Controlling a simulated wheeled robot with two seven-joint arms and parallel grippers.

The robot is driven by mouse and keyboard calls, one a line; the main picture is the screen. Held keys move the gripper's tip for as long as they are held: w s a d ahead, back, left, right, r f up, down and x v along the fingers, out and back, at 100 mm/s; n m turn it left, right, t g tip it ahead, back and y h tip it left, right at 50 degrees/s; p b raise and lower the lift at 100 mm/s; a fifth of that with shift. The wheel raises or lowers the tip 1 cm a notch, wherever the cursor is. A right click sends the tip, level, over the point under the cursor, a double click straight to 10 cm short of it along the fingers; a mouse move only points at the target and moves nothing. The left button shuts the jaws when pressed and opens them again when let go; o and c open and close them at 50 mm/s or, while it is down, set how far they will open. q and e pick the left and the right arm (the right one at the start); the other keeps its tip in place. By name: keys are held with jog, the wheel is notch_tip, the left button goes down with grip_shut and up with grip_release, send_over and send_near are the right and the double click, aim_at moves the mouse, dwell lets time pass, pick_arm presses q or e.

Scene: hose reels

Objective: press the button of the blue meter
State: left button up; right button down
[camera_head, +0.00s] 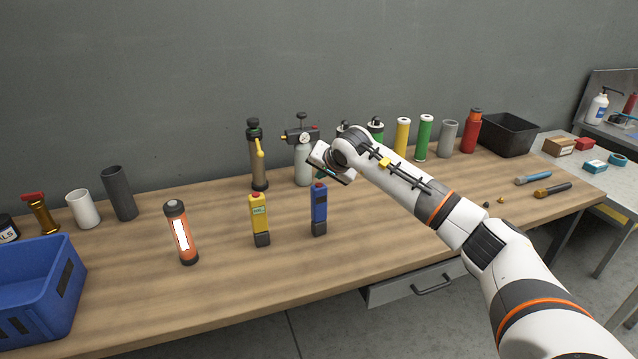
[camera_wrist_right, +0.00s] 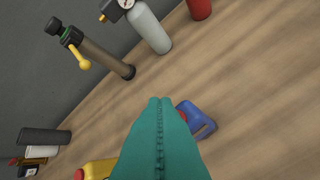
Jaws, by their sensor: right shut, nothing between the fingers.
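The blue meter (camera_head: 320,212) stands upright on the workbench, with a red button on top and a dark base. In the right wrist view the blue meter (camera_wrist_right: 203,126) shows just right of the fingertips, its red button partly hidden behind them. My right gripper (camera_head: 320,174) is above the blue meter's top in the head view, its fingers mostly hidden by the wrist. In the wrist view its teal fingers (camera_wrist_right: 160,101) are shut together and empty. I cannot tell whether they touch the button. My left gripper is not in view.
A similar yellow meter (camera_head: 259,222) stands left of the blue one, and an orange flashlight-like cylinder (camera_head: 181,232) further left. Behind stand a brown cylinder with a yellow lever (camera_head: 258,165) and a grey bottle with a gauge (camera_head: 303,168). The bench front is clear.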

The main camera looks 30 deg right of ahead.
jog(key=shift+r+p, duration=1.7)
jog(key=shift+r, duration=1.15)
